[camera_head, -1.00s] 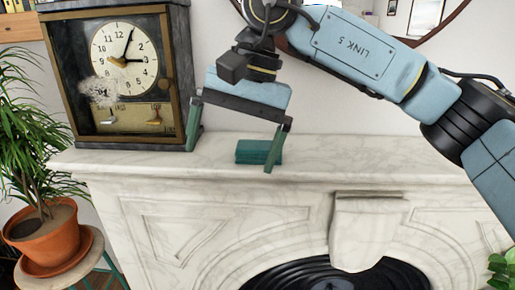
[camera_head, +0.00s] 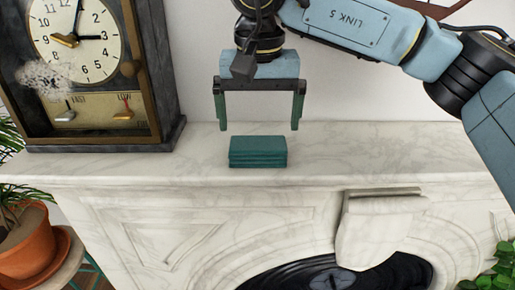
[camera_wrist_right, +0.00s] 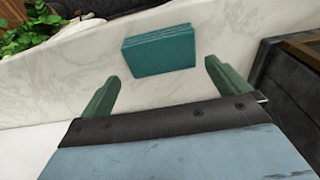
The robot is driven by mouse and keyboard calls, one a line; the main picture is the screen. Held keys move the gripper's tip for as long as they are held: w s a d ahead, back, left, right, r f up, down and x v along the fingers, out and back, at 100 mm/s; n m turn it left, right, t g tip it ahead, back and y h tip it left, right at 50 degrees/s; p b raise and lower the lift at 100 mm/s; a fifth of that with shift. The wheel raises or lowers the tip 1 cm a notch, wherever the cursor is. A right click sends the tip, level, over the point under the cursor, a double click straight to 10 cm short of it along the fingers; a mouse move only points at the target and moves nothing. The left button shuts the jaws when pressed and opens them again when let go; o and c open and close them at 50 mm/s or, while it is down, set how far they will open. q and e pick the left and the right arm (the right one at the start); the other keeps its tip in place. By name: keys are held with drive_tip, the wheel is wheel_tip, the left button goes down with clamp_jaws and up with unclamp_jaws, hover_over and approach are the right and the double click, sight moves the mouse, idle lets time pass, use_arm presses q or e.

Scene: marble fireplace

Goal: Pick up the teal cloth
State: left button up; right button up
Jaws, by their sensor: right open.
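The teal cloth (camera_head: 258,152) is a folded, layered stack lying on the white marble mantel (camera_head: 350,158), near its front edge. My right gripper (camera_head: 259,127) is open and empty above the cloth, its two green fingers pointing down and spread wider than the cloth. In the right wrist view the cloth (camera_wrist_right: 159,51) lies beyond the fingertips, between their lines, and the open gripper (camera_wrist_right: 160,72) does not touch it. My left gripper is in neither view.
A dark clock (camera_head: 92,75) stands on the mantel at the left. A potted plant (camera_head: 28,245) sits on a stool at lower left, and green leaves (camera_head: 497,265) show at lower right. The mantel right of the cloth is clear.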

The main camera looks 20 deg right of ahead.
sight(258, 142)
drive_tip(key=shift+f, duration=0.25)
drive_tip(key=shift+f+p, duration=0.3)
drive_tip(key=shift+f, duration=0.6)
drive_tip(key=f, duration=0.3)
drive_tip(key=shift+w+f, duration=0.1)
drive_tip(key=shift+w, duration=0.15)
drive_tip(key=shift+f, duration=0.15)
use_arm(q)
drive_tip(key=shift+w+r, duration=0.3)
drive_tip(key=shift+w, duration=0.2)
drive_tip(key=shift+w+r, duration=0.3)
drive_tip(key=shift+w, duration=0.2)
use_arm(e)
drive_tip(key=c, duration=0.6)
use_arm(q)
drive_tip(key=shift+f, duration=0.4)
use_arm(e)
wheel_tip(258, 142, up, 10)
drive_tip(key=shift+r, duration=0.1)
